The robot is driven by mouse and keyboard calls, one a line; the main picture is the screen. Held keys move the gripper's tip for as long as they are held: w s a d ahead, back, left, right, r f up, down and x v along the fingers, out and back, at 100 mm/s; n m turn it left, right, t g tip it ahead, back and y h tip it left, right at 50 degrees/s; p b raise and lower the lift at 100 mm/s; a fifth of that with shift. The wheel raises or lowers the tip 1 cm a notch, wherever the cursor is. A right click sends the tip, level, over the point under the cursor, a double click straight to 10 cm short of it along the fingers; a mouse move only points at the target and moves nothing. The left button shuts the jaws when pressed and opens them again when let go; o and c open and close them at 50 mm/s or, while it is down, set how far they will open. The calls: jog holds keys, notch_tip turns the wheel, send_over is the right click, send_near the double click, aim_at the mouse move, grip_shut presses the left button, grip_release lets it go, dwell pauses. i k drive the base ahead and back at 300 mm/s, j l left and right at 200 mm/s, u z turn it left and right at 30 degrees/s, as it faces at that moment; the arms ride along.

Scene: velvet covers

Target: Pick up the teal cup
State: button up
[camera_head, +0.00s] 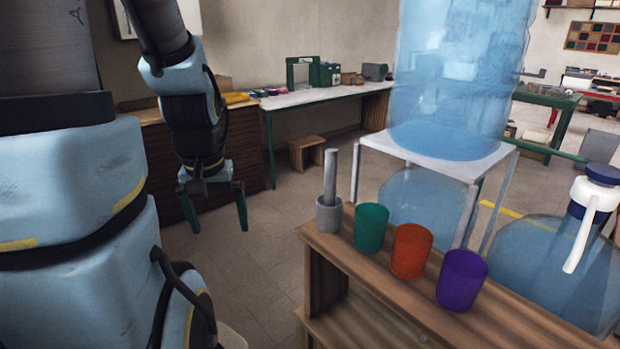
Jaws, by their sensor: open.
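The teal cup (371,229) stands upright on a wooden bench (450,307), beside an orange cup to its right. My gripper (217,212) hangs in the air to the left of the bench, pointing down, with its two teal-green fingers apart and nothing between them. A clear gap separates my gripper from the teal cup. No part of the cup's front is hidden.
The orange cup (412,250) and a purple cup (461,280) stand to the right. A grey holder with an upright rod (329,211) stands close on the left. A white stand (444,164) bearing a large blue water bottle (449,75) is behind. Open floor lies left.

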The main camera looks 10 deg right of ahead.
aim_at(371, 219)
jog(key=k+l+u, duration=0.2)
jog(key=u, duration=0.15)
jog(key=k+l+u, duration=0.1)
jog(key=k+u, duration=0.65)
jog(key=i+l, duration=0.05)
